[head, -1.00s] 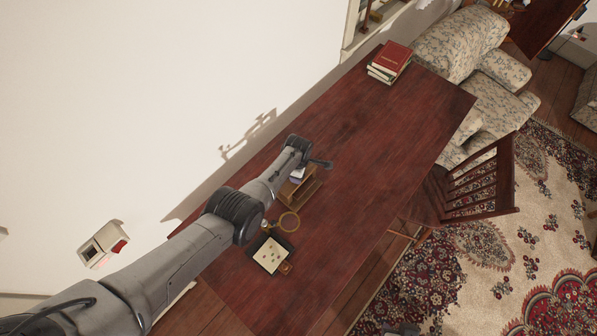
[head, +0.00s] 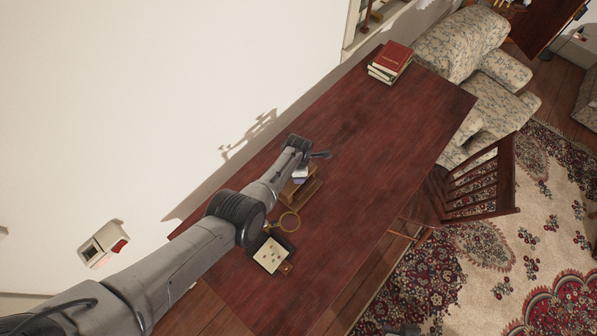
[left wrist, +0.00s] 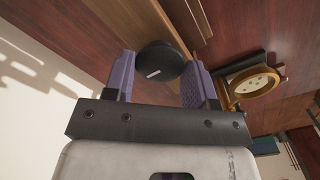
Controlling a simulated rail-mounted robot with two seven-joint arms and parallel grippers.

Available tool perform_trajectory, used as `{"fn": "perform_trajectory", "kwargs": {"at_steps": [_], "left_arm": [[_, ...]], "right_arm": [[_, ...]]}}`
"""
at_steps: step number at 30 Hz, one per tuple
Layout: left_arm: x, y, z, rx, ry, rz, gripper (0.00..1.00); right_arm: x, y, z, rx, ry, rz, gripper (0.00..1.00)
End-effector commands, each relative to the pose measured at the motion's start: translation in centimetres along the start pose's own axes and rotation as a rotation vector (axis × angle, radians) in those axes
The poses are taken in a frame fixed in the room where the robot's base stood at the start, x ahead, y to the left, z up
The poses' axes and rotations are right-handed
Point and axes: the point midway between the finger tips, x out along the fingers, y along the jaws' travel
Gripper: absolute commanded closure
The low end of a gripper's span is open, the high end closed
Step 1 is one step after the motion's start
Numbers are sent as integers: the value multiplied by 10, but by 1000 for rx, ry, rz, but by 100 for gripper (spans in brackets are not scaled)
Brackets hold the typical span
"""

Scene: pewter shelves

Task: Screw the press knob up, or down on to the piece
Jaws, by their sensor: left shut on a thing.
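The press knob (left wrist: 165,62) is round and black with a short white mark on its face. It sits between the two purple fingers of my left gripper (left wrist: 160,80) in the left wrist view, and the gripper is shut on it. In the head view my left gripper (head: 300,176) is over a wooden press (head: 305,192) on the dark red table, and the arm hides the knob there. Any piece in the press is hidden. My right gripper is in neither view.
A round brass-rimmed magnifier (head: 289,221) and a dark tray with a pale, dotted panel (head: 270,256) stand close by on the table (head: 375,165). Books (head: 390,62) are stacked at the far end. A wall runs along the left. The table's middle is clear.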

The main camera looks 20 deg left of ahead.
Motion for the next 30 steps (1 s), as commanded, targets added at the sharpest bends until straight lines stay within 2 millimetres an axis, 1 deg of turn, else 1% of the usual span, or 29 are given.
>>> {"fn": "perform_trajectory", "kwargs": {"at_steps": [7,8,15,16,24,26,30], "left_arm": [[-2,1,1,0,-2,2,72],[-2,1,1,0,-2,2,48],[-1,0,1,1,-1,1,25],[-1,0,1,0,-1,1,23],[-3,0,0,0,-1,1,23],[-8,0,0,0,-1,1,23],[-29,0,1,0,-2,1,23]], "right_arm": [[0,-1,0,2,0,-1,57],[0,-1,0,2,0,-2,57],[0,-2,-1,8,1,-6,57],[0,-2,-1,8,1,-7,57],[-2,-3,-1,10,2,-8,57],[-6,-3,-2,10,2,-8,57],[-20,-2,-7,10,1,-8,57]]}}
